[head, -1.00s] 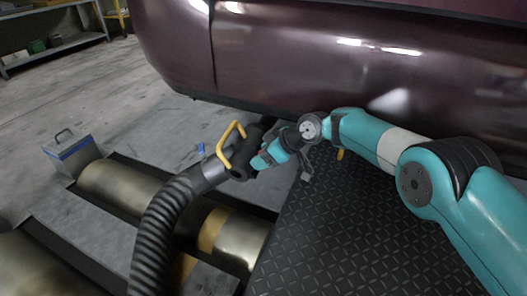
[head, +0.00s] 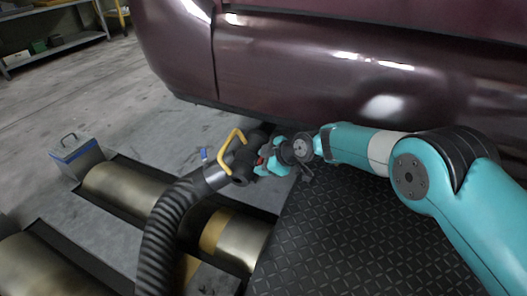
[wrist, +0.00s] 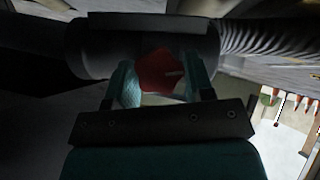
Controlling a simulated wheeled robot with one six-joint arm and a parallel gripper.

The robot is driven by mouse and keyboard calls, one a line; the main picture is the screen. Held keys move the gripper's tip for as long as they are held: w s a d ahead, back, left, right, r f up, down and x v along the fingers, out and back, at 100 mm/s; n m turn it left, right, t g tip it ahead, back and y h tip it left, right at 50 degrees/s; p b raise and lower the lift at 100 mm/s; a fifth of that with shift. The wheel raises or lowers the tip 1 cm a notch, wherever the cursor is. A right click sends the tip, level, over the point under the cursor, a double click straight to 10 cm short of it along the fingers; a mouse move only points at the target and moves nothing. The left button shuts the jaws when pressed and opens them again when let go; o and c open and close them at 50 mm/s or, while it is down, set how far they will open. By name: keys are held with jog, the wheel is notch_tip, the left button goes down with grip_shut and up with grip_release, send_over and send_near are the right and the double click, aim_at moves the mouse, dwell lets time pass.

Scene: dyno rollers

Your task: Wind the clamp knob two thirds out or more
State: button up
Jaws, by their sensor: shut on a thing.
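The clamp knob (wrist: 161,71) is red and lobed, with a pale mark on its face. It sits on the side of the black hose nozzle (wrist: 90,48). My gripper (wrist: 164,84) is shut on the knob, with one teal finger on each side of it. In the head view my gripper (head: 268,163) is at the nozzle's right side, and only a sliver of red shows there. How far out the knob is wound cannot be told.
A yellow handle (head: 232,139) and a small blue lever (head: 203,153) are on the nozzle. The ribbed hose (head: 160,230) runs down over the metal rollers (head: 125,188). The maroon car (head: 300,60) stands close behind. A grey box (head: 77,157) is at left.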

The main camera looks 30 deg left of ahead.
jog(key=n+t+p, duration=0.1)
jog(key=n+p, duration=0.1)
jog(key=n, duration=0.1)
jog(key=shift+r+n+t+y, duration=0.1)
jog(key=shift+n+t+y, duration=0.3)
jog(key=shift+w, duration=0.1)
jog(key=shift+n, duration=0.3)
jog(key=o, duration=0.9)
jog(key=p+v, duration=0.9)
jog(key=v, duration=0.8)
jog(key=shift+s+d, duration=0.2)
jog(key=shift+s, duration=0.15)
